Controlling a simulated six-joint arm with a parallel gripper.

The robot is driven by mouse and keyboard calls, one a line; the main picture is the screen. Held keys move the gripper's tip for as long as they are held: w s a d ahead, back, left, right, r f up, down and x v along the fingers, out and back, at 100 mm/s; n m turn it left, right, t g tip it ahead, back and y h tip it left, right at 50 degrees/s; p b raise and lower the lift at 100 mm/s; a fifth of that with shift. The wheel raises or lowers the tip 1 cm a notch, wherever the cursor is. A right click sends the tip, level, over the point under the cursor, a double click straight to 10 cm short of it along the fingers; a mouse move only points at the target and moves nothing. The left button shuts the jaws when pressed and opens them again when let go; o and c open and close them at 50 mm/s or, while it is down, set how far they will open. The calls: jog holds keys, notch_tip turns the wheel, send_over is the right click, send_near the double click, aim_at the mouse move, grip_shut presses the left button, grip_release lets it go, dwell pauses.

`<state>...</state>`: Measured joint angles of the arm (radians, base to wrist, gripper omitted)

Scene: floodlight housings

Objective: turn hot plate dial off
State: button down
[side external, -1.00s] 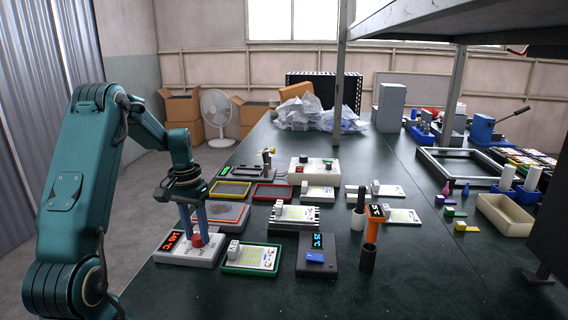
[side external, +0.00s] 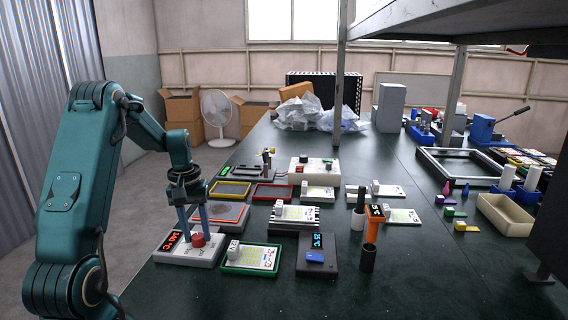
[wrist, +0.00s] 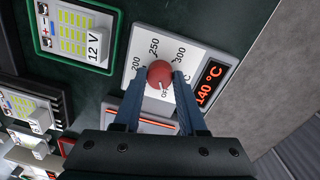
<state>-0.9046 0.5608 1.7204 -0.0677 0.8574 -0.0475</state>
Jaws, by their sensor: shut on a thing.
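The hot plate (side external: 172,256) is a pale box with a grey plate top (side external: 226,214) and a lit red display, at the near left of the bench. In the wrist view its display (wrist: 211,81) reads 140 °C. Its red round dial (wrist: 159,73) sits on the white face among the marks 250, 300 and OFF; it also shows in the side view (side external: 198,241). My gripper (wrist: 157,84) is shut on the dial, with one blue finger on each side. A small white mark lies at the dial's lower edge, near OFF; I cannot tell its exact angle.
A green-edged tray (side external: 232,266) with a white labelled board stands just right of the hot plate. A dark box (side external: 316,262) with a blue display is farther right. The front of the bench (side external: 200,297) is clear.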

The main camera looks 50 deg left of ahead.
aim_at(196, 235)
jog(key=shift+c, duration=2.3)
grip_release()
jog(key=shift+r, duration=0.1)
jog(key=shift+s+a+r, duration=0.1)
jog(key=shift+r, duration=2.4)
